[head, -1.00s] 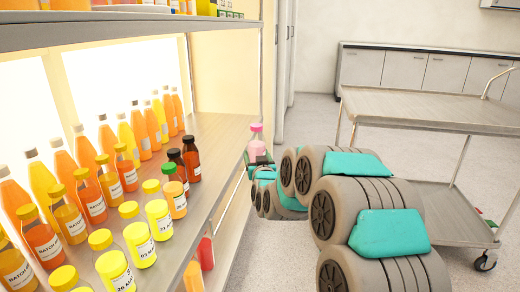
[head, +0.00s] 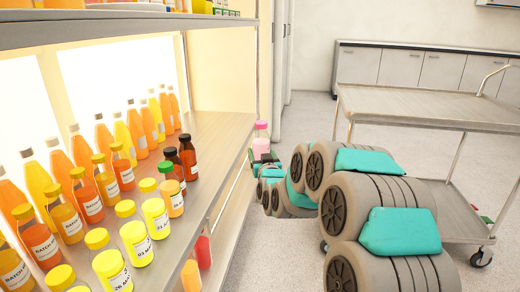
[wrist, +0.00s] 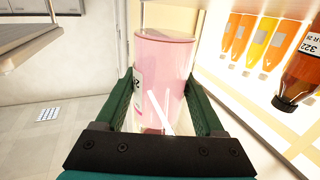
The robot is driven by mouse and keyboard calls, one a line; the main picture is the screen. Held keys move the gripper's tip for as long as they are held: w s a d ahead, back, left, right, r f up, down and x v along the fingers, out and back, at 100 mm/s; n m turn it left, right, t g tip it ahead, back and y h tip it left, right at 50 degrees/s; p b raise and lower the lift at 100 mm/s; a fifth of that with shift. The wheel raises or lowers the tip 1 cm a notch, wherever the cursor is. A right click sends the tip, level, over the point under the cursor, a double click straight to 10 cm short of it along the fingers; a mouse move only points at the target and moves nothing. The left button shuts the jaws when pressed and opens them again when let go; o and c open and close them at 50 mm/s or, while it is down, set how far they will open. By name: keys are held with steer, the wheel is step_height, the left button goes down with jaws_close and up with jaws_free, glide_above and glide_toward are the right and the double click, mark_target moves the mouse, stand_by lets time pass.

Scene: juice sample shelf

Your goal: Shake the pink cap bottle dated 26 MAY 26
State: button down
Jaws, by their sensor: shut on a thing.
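The pink cap bottle (head: 261,142) is held upright beyond the shelf's front edge in the head view, its pink cap at the top. In the wrist view the bottle (wrist: 163,75) fills the middle, a clear body with pale pink contents. A white label edge shows at its left side, and its date cannot be read. My gripper (wrist: 165,110) has its green fingers on both sides of the bottle and is shut on it. In the head view my gripper (head: 264,160) is small and partly hidden behind my arm.
The shelf (head: 225,130) at left carries several orange and yellow bottles (head: 133,243) and two dark-capped brown ones (head: 187,157). A metal cart (head: 430,105) stands at right. Grey cabinets (head: 400,67) line the back wall. Open floor lies between shelf and cart.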

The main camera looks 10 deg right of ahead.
steer(key=w+a, duration=0.3)
steer(key=a, duration=0.5)
steer(key=s+d, duration=0.1)
steer(key=d, duration=0.1)
steer(key=s+d, duration=0.1)
steer(key=d, duration=0.2)
steer(key=s+d, duration=0.1)
steer(key=d, duration=0.2)
steer(key=shift+a, duration=0.3)
steer(key=w+a, duration=0.3)
steer(key=a, duration=0.4)
steer(key=s+d, duration=0.1)
steer(key=d, duration=0.1)
steer(key=s+d, duration=0.1)
steer(key=d, duration=0.2)
steer(key=s+d, duration=0.1)
steer(key=d, duration=0.1)
steer(key=shift+d, duration=0.25)
steer(key=shift+a, duration=0.2)
